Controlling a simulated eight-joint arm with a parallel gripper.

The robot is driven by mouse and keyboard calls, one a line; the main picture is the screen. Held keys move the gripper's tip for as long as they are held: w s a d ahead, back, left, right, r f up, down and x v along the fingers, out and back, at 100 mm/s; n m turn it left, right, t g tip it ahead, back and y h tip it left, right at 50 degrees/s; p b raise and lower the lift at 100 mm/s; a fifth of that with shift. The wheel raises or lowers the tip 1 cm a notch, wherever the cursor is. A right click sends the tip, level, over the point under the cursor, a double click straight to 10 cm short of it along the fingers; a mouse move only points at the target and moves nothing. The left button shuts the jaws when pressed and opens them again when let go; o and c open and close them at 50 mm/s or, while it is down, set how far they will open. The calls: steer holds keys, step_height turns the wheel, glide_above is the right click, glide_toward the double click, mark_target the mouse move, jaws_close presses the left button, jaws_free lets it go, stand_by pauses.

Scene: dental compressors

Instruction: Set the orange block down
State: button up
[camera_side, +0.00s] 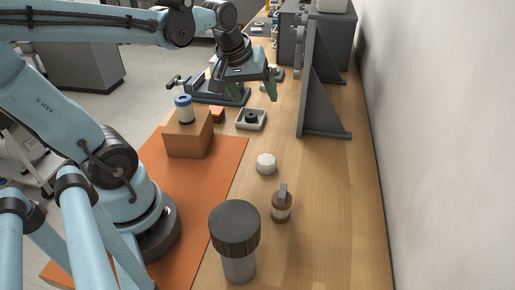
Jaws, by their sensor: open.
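The small orange block (217,115) rests beside the right rear of a larger orange-brown box (190,141), partly hidden by it. I cannot tell whether the two touch. My gripper (254,93) hangs over the bench to the upper right of the block, its green-tipped fingers pointing down. The fingers are spread open, and I see nothing between them. The block is apart from the fingers.
A white tray (251,120) with a dark round part lies below my gripper. A grey angle bracket (318,90) stands to the right. A white knob (266,163), brown bottle (281,206) and dark-topped cylinder (235,240) stand nearer.

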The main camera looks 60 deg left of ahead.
steer(key=s+d+f+m+t+h, duration=0.1)
steer(key=s+d+m+t, duration=0.1)
steer(key=d+m, duration=0.6)
steer(key=shift+s+f+m+t, duration=0.3)
steer(key=shift+s+f+m, duration=0.05)
steer(key=shift+s+m, duration=0.15)
stand_by(0.5)
